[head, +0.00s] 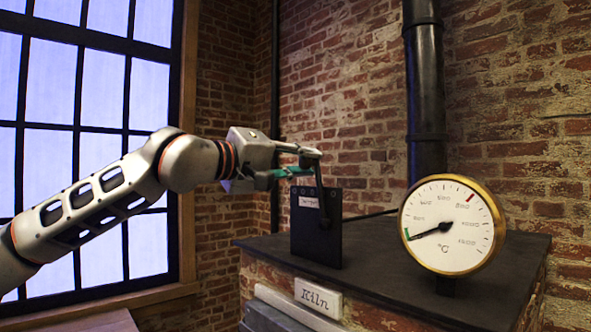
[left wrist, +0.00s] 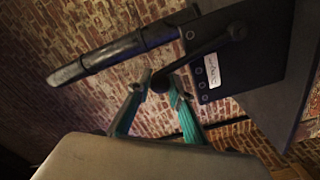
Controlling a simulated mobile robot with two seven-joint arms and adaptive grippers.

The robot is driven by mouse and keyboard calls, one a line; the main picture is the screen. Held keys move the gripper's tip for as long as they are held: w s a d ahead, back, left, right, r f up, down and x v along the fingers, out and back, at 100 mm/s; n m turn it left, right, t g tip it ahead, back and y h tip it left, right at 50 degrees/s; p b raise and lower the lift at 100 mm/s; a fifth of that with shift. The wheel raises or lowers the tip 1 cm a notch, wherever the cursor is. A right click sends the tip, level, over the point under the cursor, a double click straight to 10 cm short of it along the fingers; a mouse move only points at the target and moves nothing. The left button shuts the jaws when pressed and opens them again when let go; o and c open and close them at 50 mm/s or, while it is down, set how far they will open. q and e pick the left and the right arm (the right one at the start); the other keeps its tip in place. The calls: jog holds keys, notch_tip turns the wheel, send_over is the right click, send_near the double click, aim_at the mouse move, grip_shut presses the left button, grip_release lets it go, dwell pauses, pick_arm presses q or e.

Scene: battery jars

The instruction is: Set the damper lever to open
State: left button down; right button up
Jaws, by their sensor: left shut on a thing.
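The damper lever (head: 320,178) is a dark rod rising from a black upright plate (head: 316,235) on the kiln top. In the left wrist view the lever (left wrist: 203,50) runs from its pivot on the plate (left wrist: 262,60) to a rounded end between the teal fingers. My left gripper (head: 306,163) is shut on the lever's end, at the top of the rod; it also shows in the left wrist view (left wrist: 160,84). A small white label (head: 308,202) is on the plate, too small to read. My right gripper is out of view.
A round brass-rimmed °C gauge (head: 452,225) stands right of the plate, its needle toward the green mark. A black flue pipe (head: 425,100) rises behind it. A "Kiln" sign (head: 318,297) is on the front. A brick wall (head: 345,90) is behind, a window (head: 100,90) at left.

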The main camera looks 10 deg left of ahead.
pick_arm(q)
jog(key=shift+s+d+f+m, duration=0.25)
jog(key=shift+s+d+m, duration=0.35)
jog(key=shift+d, duration=0.3)
jog(key=shift+d+f, duration=0.1)
jog(key=shift+f, duration=0.15)
jog(key=c, duration=1.8)
grip_release()
jog(key=shift+r, duration=0.2)
jog(key=shift+r, duration=0.15)
